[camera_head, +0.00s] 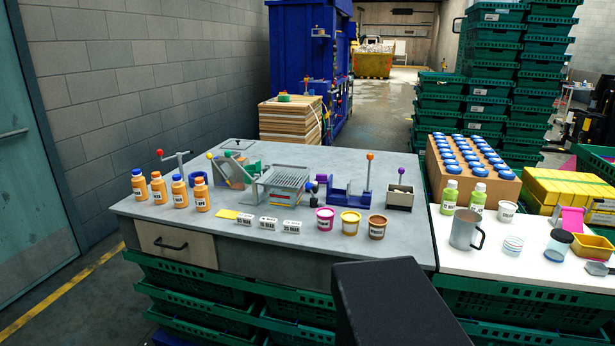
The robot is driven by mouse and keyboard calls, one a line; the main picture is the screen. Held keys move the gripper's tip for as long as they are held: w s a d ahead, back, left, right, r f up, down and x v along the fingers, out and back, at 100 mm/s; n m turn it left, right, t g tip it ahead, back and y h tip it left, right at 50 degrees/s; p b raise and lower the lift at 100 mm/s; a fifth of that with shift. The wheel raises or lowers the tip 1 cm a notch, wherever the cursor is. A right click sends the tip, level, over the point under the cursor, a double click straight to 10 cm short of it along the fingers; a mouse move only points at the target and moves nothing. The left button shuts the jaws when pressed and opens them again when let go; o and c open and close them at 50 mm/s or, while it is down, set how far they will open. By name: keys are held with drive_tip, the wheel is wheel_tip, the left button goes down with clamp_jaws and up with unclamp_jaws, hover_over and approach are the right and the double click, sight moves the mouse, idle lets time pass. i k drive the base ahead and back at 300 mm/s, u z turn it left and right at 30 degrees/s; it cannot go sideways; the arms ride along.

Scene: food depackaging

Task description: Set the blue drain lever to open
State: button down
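I cannot pick out the blue drain lever with certainty. A blue fixture (347,198) stands at the middle right of the grey table (240,244), with an upright lever topped by an orange ball (370,156) at its right end. A small dark knob (314,187) stands just left of it, beside a slotted metal rack (286,179). A purple-topped lever (401,172) rises from a small box (400,198) farther right. No lever's open or closed setting can be read. My gripper is not in view; a dark part of my body fills the bottom centre.
Orange bottles (158,188) stand at the table's left. White blocks (267,225) and small tubs (350,222) line the front. A grey mug (466,230) and green bottles (449,197) stand on the white surface at right.

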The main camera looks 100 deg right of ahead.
sight(309, 186)
drive_tip(key=z, duration=2.15)
drive_tip(key=i, duration=1.05)
drive_tip(key=u, duration=0.1)
